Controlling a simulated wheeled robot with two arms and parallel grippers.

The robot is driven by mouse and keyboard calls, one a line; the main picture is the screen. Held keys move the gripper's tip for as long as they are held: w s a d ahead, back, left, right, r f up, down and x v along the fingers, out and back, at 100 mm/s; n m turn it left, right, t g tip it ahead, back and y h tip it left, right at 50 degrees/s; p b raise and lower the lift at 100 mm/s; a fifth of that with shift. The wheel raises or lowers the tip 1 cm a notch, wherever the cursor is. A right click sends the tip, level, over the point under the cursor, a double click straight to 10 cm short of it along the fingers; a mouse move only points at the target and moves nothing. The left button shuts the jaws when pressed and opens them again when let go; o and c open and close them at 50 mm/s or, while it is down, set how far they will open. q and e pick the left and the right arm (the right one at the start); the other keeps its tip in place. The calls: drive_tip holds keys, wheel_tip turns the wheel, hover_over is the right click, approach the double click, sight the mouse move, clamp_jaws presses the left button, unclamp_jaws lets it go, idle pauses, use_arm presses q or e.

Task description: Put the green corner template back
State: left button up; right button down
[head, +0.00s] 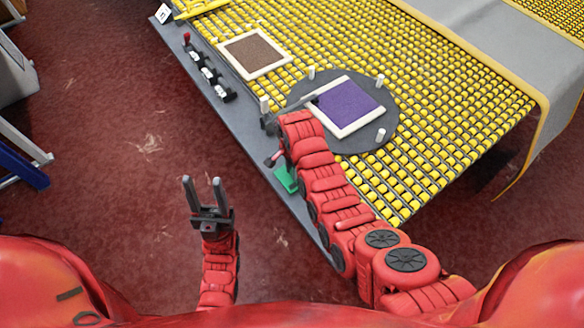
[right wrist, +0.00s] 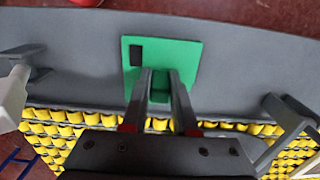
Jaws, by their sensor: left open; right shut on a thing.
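The green corner template (head: 285,181) is at the grey front ledge of the roller table, partly hidden by my right arm in the head view. In the right wrist view it is a flat green plate (right wrist: 190,53) with a dark rectangle on it and a small green grip block. My right gripper (right wrist: 160,76) is shut on that block. I cannot tell whether the plate touches the ledge. My right fingers are hidden in the head view. My left gripper (head: 202,181) is open and empty, over the floor left of the ledge.
A purple rug (head: 345,107) with a pale border lies on a dark round turntable (head: 378,142) with upright pegs. A brown rug (head: 254,52) lies on the yellow rollers (head: 450,110). Levers (head: 208,75) stand along the grey ledge (head: 240,130).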

drive_tip(key=shift+f, duration=0.1)
drive_tip(key=shift+f, duration=0.15)
drive_tip(key=shift+f+b, duration=0.2)
drive_tip(key=shift+b, duration=0.15)
drive_tip(key=c, duration=0.7)
unclamp_jaws()
drive_tip(key=shift+r, duration=0.1)
drive_tip(key=shift+r, duration=0.25)
